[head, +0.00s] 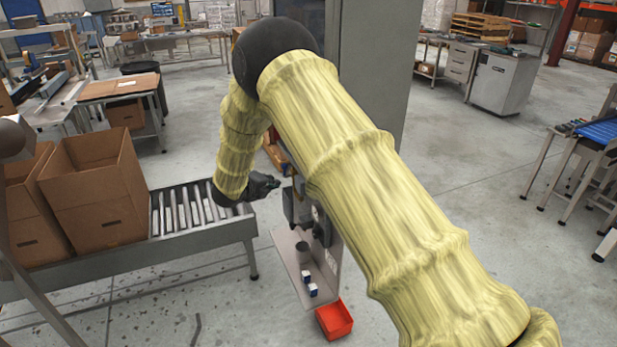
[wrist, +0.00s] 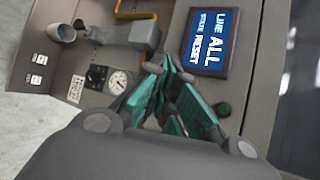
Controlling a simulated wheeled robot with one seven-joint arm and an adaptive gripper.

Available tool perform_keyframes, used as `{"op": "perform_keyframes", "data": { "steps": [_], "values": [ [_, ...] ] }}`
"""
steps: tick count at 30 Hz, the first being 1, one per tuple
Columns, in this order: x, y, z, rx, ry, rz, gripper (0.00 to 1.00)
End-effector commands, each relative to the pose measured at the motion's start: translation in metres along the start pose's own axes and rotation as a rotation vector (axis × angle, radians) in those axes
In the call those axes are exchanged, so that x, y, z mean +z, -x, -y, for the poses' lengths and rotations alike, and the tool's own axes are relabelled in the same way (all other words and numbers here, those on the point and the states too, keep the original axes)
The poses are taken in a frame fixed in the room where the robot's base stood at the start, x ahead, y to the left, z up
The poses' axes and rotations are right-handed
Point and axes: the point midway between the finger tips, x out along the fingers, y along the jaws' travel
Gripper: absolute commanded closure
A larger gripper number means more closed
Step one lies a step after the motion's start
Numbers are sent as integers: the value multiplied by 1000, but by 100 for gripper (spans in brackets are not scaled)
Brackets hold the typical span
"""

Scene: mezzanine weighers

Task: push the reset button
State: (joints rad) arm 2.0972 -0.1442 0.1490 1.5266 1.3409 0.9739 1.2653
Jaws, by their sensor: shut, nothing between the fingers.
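My gripper (head: 264,186) is shut and empty, held in front of the machine's panel; its teal-padded fingers (wrist: 165,68) also show in the wrist view. A round green button (wrist: 223,110) sits on the grey panel, just right of the fingers and apart from their tips in the picture. No label on it can be read. A dark screen (wrist: 208,42) with white lettering, including "ALL" and "RESET", is above the button. I cannot tell whether the fingers touch the panel. In the head view my arm hides most of the panel, and the button does not show.
A dial gauge (wrist: 119,83) and small switches sit left of the fingers in the wrist view. A grey shelf (head: 290,262) holds a cup and small boxes, with a red bin (head: 335,319) below. A roller conveyor (head: 200,243) with cardboard boxes (head: 96,195) stands left.

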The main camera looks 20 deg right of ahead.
Motion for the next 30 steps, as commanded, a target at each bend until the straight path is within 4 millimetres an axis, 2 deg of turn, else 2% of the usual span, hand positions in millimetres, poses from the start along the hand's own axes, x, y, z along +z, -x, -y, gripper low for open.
{"op": "perform_keyframes", "data": {
  "steps": [18,30],
  "values": [
    [-34,-46,31,-1,-1,-1,100],
    [-43,-59,43,0,1,0,100]
  ]
}}
